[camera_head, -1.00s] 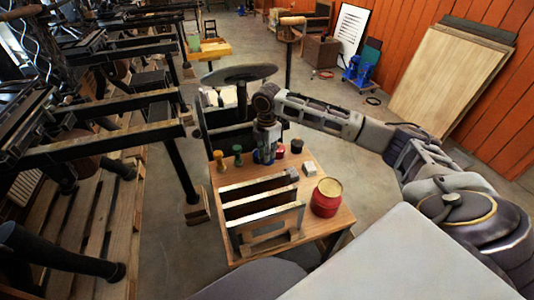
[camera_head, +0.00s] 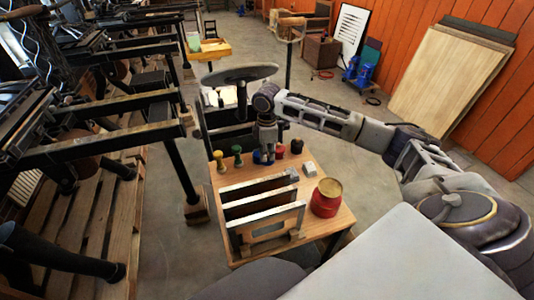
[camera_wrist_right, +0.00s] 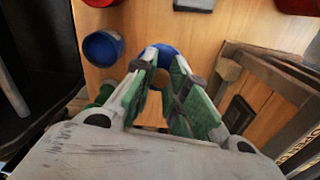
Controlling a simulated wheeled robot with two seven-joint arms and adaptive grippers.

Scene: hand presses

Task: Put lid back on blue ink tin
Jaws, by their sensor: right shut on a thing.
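My right gripper (camera_head: 266,148) is over the far part of the small wooden table. In the right wrist view its green-padded fingers (camera_wrist_right: 161,78) are shut on a blue, rounded thing (camera_wrist_right: 160,50), which looks like the blue lid; the fingers partly hide it. The round blue ink tin (camera_wrist_right: 103,48) stands on the table, left of the fingers and apart from them in that view, its top looking open with a dark blue inside. In the head view, blue (camera_head: 262,156) shows below the gripper, but tin and lid cannot be told apart there. My left gripper is out of view.
A wooden rack (camera_head: 262,207) stands at the table's front, and also right of the fingers in the wrist view. A larger red tin (camera_head: 326,198), a pale block (camera_head: 310,169), a small red tin (camera_head: 280,150) and yellow (camera_head: 219,161) and green (camera_head: 237,156) items stand nearby.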

